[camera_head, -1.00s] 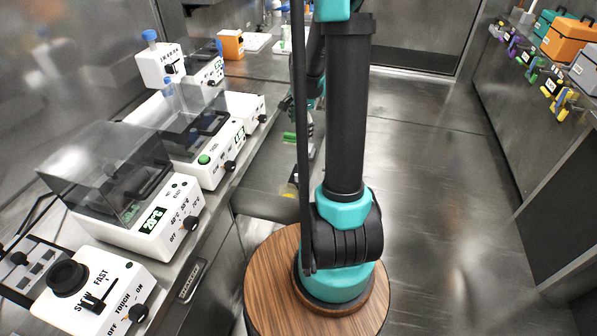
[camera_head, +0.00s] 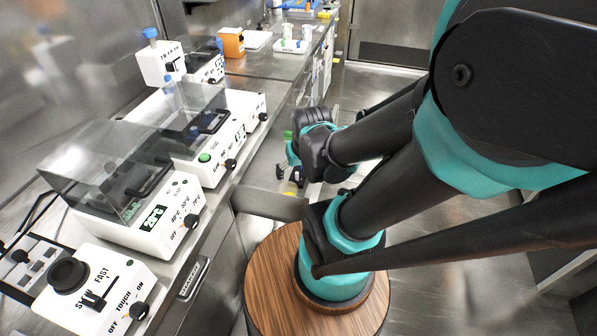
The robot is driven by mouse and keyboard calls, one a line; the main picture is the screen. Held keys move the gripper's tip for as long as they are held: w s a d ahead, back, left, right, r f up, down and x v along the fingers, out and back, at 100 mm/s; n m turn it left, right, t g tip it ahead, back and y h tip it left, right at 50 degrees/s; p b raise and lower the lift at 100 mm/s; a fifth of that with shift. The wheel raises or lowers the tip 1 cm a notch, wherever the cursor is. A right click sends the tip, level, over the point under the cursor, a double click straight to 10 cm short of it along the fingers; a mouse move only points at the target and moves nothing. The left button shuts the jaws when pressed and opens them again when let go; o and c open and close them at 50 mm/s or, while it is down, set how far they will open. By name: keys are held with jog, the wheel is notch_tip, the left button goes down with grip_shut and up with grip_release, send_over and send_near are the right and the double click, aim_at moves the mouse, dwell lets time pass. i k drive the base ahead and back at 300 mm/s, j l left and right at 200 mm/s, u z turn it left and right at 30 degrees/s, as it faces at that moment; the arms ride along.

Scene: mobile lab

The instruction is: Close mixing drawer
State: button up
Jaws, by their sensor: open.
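A steel drawer (camera_head: 268,203) stands pulled out from the counter front, left of my arm's round wooden base. Small green and yellow items show at its far side, partly covered by my arm. I cannot read a label on this drawer, so I cannot confirm that it is the mixing drawer. My gripper (camera_head: 286,168) is low beside the counter, over or just beyond the open drawer. It looks small and partly hidden by my own wrist links; no held object shows. Whether it touches the drawer cannot be told.
A shut drawer front with a labelled handle (camera_head: 192,279) is nearer. White lab devices, including a heater with a clear lid (camera_head: 105,170) and a speed-knob device (camera_head: 95,290), line the counter. An orange box (camera_head: 231,42) stands farther back. Floor is free at right.

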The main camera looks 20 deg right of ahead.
aim_at(256, 193)
jog(key=l, duration=0.45)
jog(key=i+l+z, duration=0.1)
jog(key=l, duration=0.3)
jog(key=k+u, duration=0.1)
jog(key=k, duration=0.4)
jog(key=k+j+u, duration=0.1)
jog(key=k, duration=0.4)
